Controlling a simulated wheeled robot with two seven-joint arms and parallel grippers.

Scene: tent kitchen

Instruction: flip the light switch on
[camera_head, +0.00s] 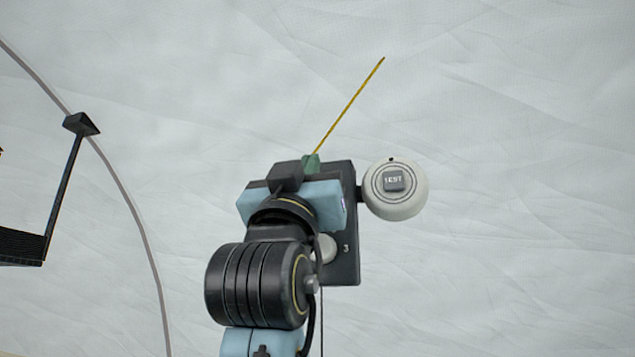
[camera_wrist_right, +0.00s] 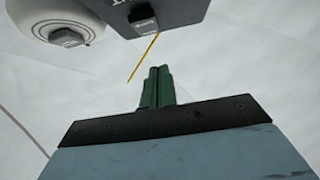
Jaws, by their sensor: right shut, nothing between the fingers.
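A dark switch panel (camera_head: 347,262) is on the pale tent wall, partly hidden behind my right arm in the head view. A pale round knob and the number 3 show on its lower part. In the right wrist view the panel (camera_wrist_right: 185,14) is at the top edge, with a small grey switch (camera_wrist_right: 143,18) on it; its setting is too small to tell. My right gripper (camera_head: 311,163) is in front of the panel's upper left part. Its green fingers (camera_wrist_right: 158,72) are shut and empty, and appear apart from the switch in the wrist view. My left gripper is not in view.
A white round device (camera_head: 408,205) with a grey TEST button is right of the panel. A thin yellow stick or cord (camera_head: 350,105) slants up above the gripper. A black bracket (camera_head: 64,190) is at the far left. The wall above is otherwise bare.

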